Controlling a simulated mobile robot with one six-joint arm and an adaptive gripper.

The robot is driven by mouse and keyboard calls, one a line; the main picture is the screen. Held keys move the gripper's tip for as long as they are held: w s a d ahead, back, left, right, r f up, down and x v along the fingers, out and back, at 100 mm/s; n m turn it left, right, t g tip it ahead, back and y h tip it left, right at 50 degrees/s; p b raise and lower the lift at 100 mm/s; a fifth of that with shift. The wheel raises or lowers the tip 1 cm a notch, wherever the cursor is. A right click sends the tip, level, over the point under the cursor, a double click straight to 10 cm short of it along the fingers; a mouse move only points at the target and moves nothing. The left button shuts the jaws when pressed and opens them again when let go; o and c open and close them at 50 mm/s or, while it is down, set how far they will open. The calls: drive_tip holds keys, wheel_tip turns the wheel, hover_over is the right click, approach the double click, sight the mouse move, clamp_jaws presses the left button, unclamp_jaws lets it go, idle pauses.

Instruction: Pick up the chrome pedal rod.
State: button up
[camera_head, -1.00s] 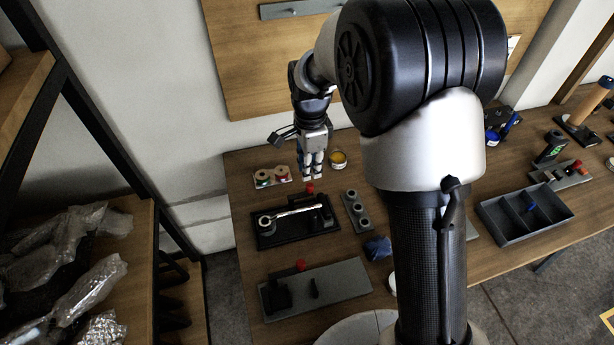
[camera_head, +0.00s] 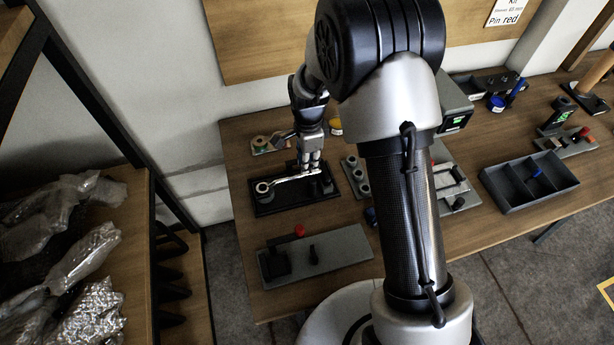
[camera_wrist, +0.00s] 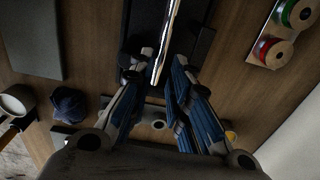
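The chrome pedal rod (camera_head: 291,179) is a shiny bar with a ring at its left end. It lies across a black fixture tray (camera_head: 290,204) on the wooden table. My gripper (camera_head: 311,169) points down over the right part of the rod in the head view. In the wrist view the rod (camera_wrist: 168,35) runs from the top edge down to between my gripper's (camera_wrist: 163,62) two blue-grey fingers. The fingers are apart, with a gap visible on both sides of the rod. Whether the fingertips reach below the rod is hard to tell.
A grey block with round holes (camera_head: 356,177) stands close to the right of the black tray. Spools (camera_head: 268,143) sit behind it. A grey plate with a red knob (camera_head: 338,249) lies in front. A divided grey tray (camera_head: 529,184) stands farther right.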

sight(292, 180)
drive_tip(key=f, duration=0.2)
drive_tip(key=f+b, duration=0.1)
drive_tip(key=f, duration=0.1)
drive_tip(key=shift+a+f, duration=0.2)
drive_tip(key=shift+f, duration=0.05)
drive_tip(key=shift+r, duration=0.1)
clamp_jaws()
